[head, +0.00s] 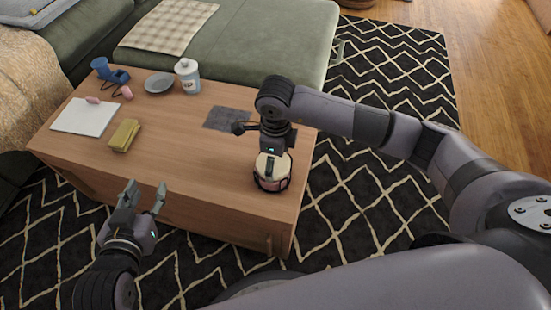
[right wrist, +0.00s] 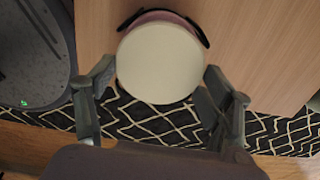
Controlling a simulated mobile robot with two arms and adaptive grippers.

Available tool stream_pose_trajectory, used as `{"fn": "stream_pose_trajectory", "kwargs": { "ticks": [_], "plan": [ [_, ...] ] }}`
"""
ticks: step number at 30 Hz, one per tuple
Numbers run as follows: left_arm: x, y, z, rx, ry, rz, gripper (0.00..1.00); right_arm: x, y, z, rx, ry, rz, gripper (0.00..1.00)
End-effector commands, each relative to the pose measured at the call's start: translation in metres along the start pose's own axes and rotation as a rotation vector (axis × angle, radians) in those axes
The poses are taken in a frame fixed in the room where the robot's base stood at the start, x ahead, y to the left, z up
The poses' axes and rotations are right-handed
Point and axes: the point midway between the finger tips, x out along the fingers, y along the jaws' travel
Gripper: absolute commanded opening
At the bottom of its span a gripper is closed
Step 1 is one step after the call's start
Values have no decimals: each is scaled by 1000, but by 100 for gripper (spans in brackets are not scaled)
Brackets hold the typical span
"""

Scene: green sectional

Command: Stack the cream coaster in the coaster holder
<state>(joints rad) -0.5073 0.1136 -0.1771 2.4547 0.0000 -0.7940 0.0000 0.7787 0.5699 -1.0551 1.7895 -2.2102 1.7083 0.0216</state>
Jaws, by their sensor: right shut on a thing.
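The cream coaster (right wrist: 158,62) is a round pale disc between the fingers of my right gripper (right wrist: 160,78), which is shut on it. In the head view my right gripper (head: 271,163) points down at the coaster holder (head: 268,185), a dark-rimmed round holder near the table's front right corner. The coaster is directly over the holder, and something pink shows beneath it. The holder's dark side pieces (right wrist: 135,17) show past the coaster's edge. I cannot tell whether the coaster rests on the stack. My left gripper (head: 146,193) is open and empty, in front of the table.
The wooden table (head: 185,140) also carries a dark grey mat (head: 228,118), a white bottle (head: 187,76), a grey dish (head: 159,82), a blue object (head: 107,71), a yellow block (head: 124,135) and a white sheet (head: 86,117). The table's front middle is clear.

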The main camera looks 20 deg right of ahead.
Motion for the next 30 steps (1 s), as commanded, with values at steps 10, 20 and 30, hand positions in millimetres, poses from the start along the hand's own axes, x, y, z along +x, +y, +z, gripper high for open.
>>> {"fn": "stream_pose_trajectory", "kwargs": {
  "ticks": [10, 20, 30],
  "plan": [
    [2, 1, -3, 0, 26, 2, 40, 12, 8, -2, -2, 10, 22, 23],
    [2, 1, -3, 0, 25, 2, 40, 11, 8, -2, -3, 9, 21, 90],
    [1, 1, -4, -1, 24, 2, 40, 8, 5, -1, -2, 7, 13, 100]
  ]
}}
